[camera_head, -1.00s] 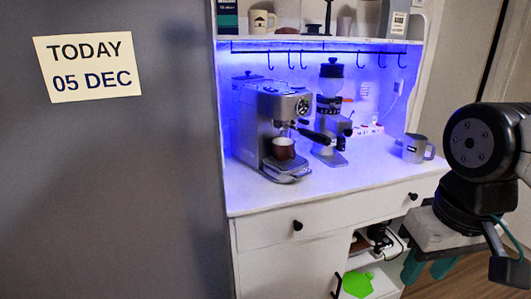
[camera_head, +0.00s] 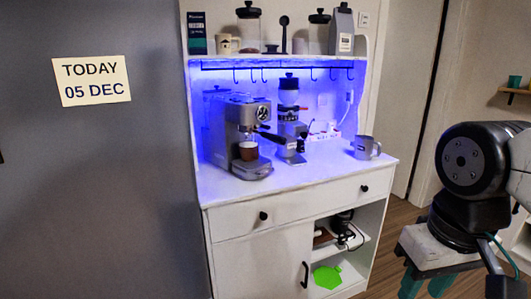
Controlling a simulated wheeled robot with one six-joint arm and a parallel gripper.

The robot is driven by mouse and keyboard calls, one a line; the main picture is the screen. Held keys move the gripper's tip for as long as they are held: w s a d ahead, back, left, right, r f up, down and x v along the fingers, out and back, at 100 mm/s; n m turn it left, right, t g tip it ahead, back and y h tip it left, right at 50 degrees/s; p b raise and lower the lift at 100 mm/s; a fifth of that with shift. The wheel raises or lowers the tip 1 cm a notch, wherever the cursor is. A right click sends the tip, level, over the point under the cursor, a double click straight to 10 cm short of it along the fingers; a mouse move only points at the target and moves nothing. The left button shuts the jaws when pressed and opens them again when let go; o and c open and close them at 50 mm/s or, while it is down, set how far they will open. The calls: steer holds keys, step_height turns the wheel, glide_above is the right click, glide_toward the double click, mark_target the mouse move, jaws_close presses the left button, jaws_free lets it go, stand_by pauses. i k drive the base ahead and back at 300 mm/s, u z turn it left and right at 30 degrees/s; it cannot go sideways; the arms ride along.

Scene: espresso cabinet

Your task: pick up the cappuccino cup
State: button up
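A small brown cup (camera_head: 248,151) with a pale rim stands under the spout of the espresso machine (camera_head: 226,128), on its drip tray. A grey mug (camera_head: 366,148) with a dark label stands at the right end of the cabinet counter. I cannot tell from labels which one is the cappuccino cup. My gripper (camera_head: 425,287) hangs at the lower right, pointing down, with teal fingers apart and nothing seen between them. It is right of the cabinet and well away from both cups. The finger ends are near the picture's lower edge.
A coffee grinder (camera_head: 289,118) stands right of the machine. Hooks hang under the upper shelf (camera_head: 277,57), which holds jars and a mug (camera_head: 224,43). A large grey panel (camera_head: 90,190) fills the left. The white counter's (camera_head: 300,178) front is clear.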

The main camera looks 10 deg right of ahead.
mark_target(248, 150)
steer(key=z, duration=0.55)
steer(key=i, duration=1)
